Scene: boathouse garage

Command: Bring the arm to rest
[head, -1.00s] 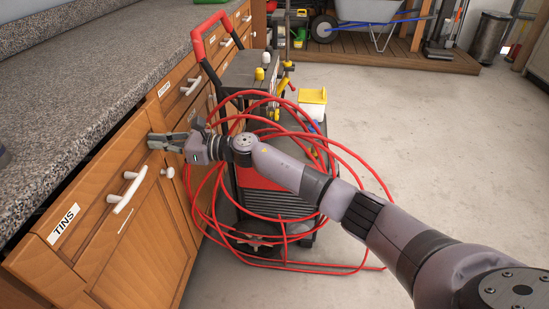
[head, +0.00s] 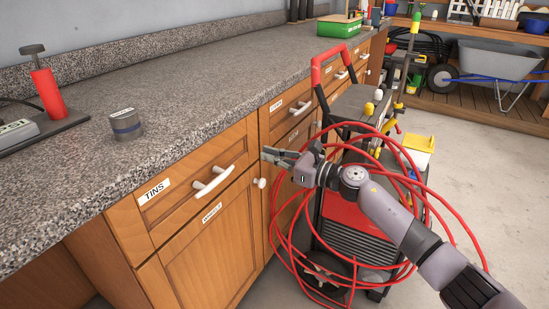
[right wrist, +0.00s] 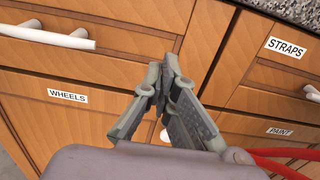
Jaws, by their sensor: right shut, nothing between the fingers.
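My right arm (head: 400,225) reaches in from the lower right in the head view. Its gripper (head: 268,155) is shut and empty, in front of the wooden cabinet near the TINS drawer's right end. In the right wrist view the gripper's fingers (right wrist: 172,75) meet at their tips, with drawer fronts behind them. Whether the tips touch the cabinet I cannot tell. The TINS drawer (head: 175,200) looks closed, with a white handle (head: 213,182). My left gripper does not show.
A red-framed machine (head: 345,220) with looped red hose (head: 285,250) stands close around my right forearm. Concrete floor (head: 480,190) is free at the right.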

